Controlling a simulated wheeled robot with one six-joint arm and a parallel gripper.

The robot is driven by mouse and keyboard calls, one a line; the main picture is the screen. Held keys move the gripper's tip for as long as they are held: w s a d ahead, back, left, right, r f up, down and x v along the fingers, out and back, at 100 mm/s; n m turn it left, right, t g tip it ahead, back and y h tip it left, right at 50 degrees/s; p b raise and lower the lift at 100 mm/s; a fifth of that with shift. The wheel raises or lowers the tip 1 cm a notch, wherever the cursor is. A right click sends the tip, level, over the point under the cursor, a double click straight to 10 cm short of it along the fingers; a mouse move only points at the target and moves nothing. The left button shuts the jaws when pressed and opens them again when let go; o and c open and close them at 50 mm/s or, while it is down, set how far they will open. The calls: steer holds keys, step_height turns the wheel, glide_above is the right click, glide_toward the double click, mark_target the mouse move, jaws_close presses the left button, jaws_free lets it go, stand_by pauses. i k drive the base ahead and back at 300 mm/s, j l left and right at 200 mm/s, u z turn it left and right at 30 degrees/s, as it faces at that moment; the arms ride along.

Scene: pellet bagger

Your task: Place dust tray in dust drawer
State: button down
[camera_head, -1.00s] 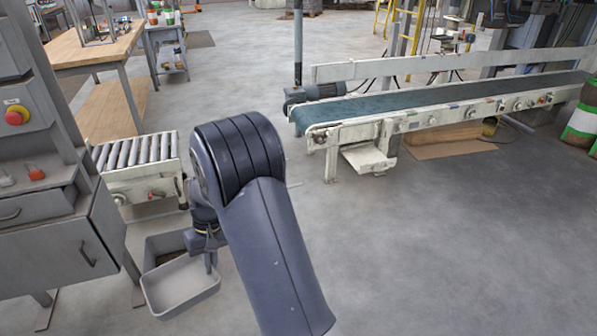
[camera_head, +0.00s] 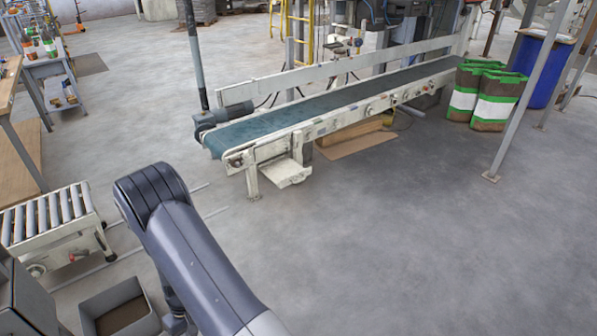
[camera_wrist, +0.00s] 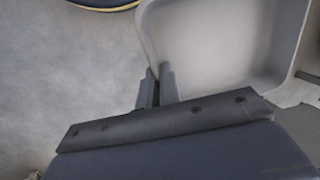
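The light grey dust tray (camera_wrist: 215,35) shows in the wrist view, empty inside, with rounded corners. My gripper (camera_wrist: 158,78) has its two fingers close together at the tray's near rim, and the rim appears to be between them. In the head view my gripper is at the bottom edge, mostly cut off, and the tray is out of frame. A grey open box with a brown bottom (camera_head: 122,316), which looks like the dust drawer, is at lower left, just left of my gripper. Whether the tray touches the floor I cannot tell.
A roller conveyor (camera_head: 48,222) stands at the left, with a grey cabinet (camera_head: 22,300) in front of it. A belt conveyor (camera_head: 330,105) runs across the back. Green-and-white sacks (camera_head: 495,105) stand at the right. The floor (camera_head: 400,240) at centre right is clear.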

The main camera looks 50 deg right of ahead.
mark_target(285, 170)
steer(key=i+l+z, duration=0.25)
steer(key=z, duration=0.2)
steer(key=i+l+z, duration=0.4)
steer(key=i+z, duration=0.2)
steer(key=z, duration=0.25)
steer(key=i+z, duration=0.35)
steer(key=i, duration=1.35)
steer(key=i+j, duration=0.15)
steer(key=i, duration=0.75)
